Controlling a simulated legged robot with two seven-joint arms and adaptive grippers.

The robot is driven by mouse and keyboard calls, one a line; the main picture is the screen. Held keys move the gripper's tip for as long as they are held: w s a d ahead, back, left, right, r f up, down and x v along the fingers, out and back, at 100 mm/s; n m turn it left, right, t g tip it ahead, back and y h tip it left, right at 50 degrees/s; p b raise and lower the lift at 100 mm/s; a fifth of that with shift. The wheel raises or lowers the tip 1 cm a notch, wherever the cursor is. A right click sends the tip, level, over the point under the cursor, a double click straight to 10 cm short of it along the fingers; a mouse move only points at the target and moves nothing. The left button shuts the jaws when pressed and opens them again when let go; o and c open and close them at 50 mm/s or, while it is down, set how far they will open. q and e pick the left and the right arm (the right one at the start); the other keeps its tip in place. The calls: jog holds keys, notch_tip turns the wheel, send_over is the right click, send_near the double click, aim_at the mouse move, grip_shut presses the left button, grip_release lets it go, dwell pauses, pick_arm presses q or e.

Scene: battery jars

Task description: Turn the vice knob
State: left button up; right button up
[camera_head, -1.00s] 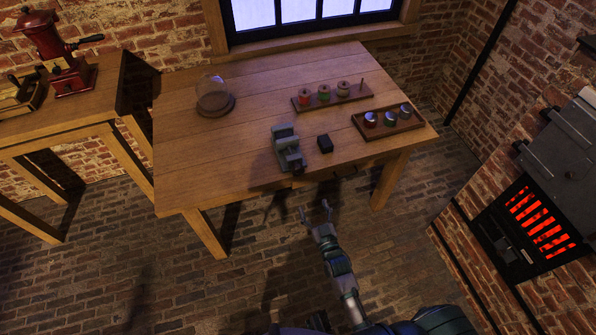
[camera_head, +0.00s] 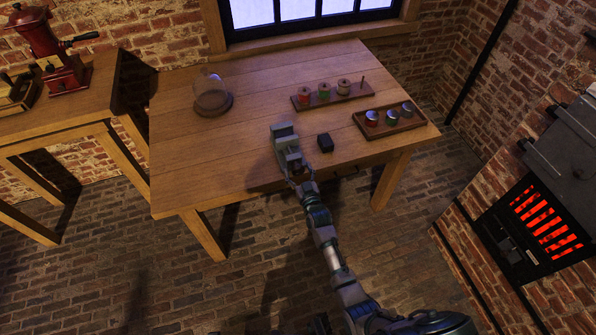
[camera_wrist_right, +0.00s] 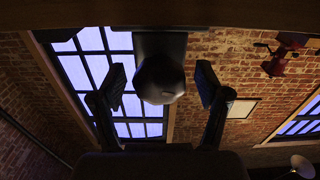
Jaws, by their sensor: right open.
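The grey-green vice (camera_head: 285,143) stands at the front edge of the wooden table. My right gripper (camera_head: 298,176) is at the vice's front end and covers the knob in the head view. In the right wrist view the dark faceted vice knob (camera_wrist_right: 160,80) sits between the two fingers of my right gripper (camera_wrist_right: 160,72). The fingers are open, with a visible gap on each side of the knob, so they look apart from it. My left gripper is not in view.
A glowing stove (camera_head: 545,220) stands at right. A red grinder (camera_head: 62,70) is on the left table.

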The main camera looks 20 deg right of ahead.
jog(key=c, duration=1.2)
jog(key=shift+o, duration=0.2)
jog(key=shift+r+m, duration=0.1)
jog(key=shift+m, duration=0.4)
jog(key=shift+m+p, duration=0.3)
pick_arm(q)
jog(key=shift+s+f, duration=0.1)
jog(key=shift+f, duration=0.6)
pick_arm(e)
jog(key=o, duration=1.2)
jog(key=shift+c, duration=0.2)
jog(key=shift+s, duration=0.1)
jog(key=s, duration=1.1)
jog(key=shift+s+d, duration=0.2)
jog(key=shift+s, duration=0.2)
